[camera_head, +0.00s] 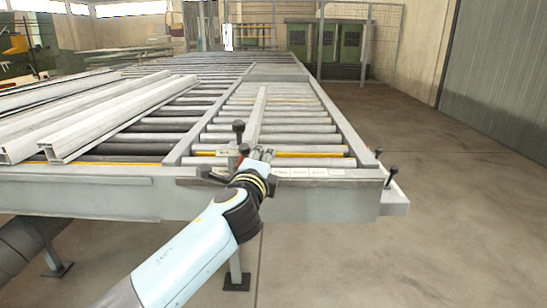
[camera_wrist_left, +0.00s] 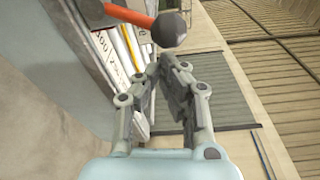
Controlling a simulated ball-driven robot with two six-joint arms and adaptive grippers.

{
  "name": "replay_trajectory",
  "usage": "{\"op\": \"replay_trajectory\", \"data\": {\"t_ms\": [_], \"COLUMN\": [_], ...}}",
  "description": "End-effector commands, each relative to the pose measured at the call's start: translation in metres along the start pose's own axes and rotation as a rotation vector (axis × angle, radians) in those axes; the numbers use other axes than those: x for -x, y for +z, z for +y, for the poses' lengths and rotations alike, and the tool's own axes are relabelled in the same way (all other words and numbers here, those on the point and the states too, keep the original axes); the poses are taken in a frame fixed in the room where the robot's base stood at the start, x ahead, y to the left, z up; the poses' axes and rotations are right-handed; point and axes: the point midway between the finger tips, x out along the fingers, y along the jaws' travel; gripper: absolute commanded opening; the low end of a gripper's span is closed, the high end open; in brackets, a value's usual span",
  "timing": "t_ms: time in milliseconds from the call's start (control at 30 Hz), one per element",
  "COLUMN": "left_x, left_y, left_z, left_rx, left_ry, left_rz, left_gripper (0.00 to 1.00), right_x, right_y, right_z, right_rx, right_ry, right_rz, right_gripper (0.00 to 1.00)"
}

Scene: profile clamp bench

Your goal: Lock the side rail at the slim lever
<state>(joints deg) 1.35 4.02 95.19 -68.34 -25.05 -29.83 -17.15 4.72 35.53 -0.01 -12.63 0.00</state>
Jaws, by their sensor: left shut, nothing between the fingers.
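My left gripper (camera_head: 263,154) is at the front edge of the roller bench, its fingers shut and empty. It is right beside a dark knobbed lever (camera_head: 244,149); whether they touch I cannot tell. Another upright lever with a dark ball knob (camera_head: 239,126) stands just behind. Two more dark-knobbed levers stand at the right front corner, one upper (camera_head: 378,152) and one lower (camera_head: 393,170). I cannot tell which lever is the slim one. A long pale rail (camera_head: 257,118) runs away over the rollers. In the left wrist view, a dark ball knob (camera_wrist_left: 168,30) on an orange-red rod is close beyond the shut fingertips (camera_wrist_left: 166,64).
Long white profiles (camera_head: 110,128) lie on the rollers at the left. A grey frame beam (camera_head: 80,190) borders the bench front. Printed labels (camera_wrist_left: 118,55) lie beside the knob in the wrist view. The concrete floor (camera_head: 450,170) at the right is clear.

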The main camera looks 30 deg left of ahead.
Motion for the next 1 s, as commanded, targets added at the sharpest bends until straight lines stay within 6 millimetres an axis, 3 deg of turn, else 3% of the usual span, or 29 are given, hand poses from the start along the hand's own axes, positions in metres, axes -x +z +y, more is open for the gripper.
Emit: {"op": "replay_trajectory", "data": {"t_ms": [1000], "left_x": [0.0041], "left_y": [0.0124], "left_z": [-0.0018], "left_rx": [0.081], "left_ry": [-0.01], "left_rz": [0.001], "left_gripper": [0.0], "right_x": [-0.0059], "right_y": [0.0015], "right_z": [-0.0048], "right_rx": [-0.002], "right_ry": [-0.005], "right_rz": [-0.001], "right_gripper": [0.96]}}
